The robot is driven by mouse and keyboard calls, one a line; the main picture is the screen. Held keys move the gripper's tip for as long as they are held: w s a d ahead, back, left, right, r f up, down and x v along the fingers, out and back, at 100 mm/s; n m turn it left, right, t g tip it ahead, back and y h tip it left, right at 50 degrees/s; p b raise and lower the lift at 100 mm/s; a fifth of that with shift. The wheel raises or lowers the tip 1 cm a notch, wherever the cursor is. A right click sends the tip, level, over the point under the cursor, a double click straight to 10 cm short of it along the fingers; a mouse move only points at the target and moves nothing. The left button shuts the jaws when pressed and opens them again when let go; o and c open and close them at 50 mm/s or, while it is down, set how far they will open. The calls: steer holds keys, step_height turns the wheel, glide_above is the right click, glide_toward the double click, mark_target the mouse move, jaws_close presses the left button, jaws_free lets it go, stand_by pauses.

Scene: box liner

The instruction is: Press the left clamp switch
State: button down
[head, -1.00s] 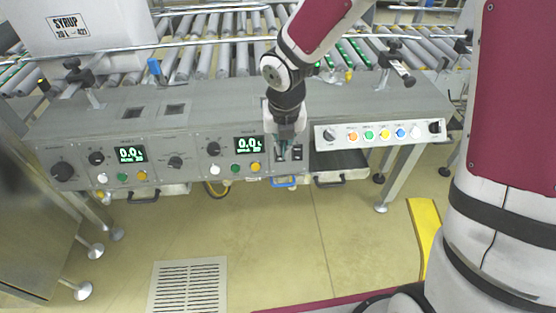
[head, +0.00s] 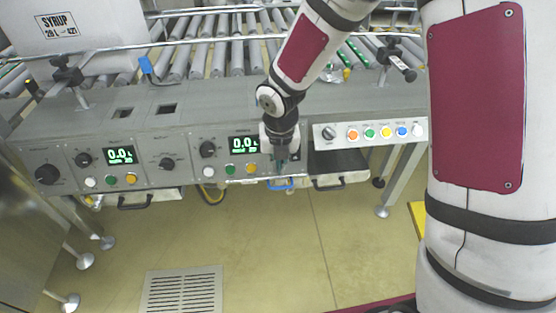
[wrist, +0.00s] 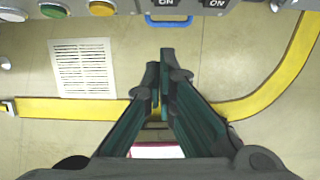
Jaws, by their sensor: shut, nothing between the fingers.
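Two black rocker switches marked ON show at the top edge of the wrist view, cut off by the frame. The left one (wrist: 165,3) is taken as the left clamp switch; the right one (wrist: 216,3) sits beside it. In the head view my gripper (head: 281,162) hangs in front of the control panel and hides the switches. In the wrist view its fingers (wrist: 160,66) are shut and empty, with the tips below the switches in the picture. No contact with a switch is visible.
The panel carries green displays (head: 244,146), dark knobs and coloured buttons left of my gripper. A button box (head: 370,133) is to the right. A blue handle (head: 281,184) is below the panel. Rollers and a white syrup box (head: 80,32) are behind. The floor in front is open.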

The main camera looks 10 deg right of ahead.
steer(key=shift+w+f+b, duration=0.5)
steer(key=shift+w+f, duration=0.3)
steer(key=shift+w, duration=0.2)
steer(key=shift+w+f+b, duration=0.5)
steer(key=shift+w+f, duration=0.25)
steer(key=shift+w, duration=0.2)
steer(key=shift+w+f+p, duration=0.25)
steer(key=shift+f+p, duration=0.1)
steer(key=shift+p, duration=0.35)
steer(key=shift+r, duration=0.15)
steer(key=shift+r+p, duration=0.7)
steer(key=shift+p, duration=0.3)
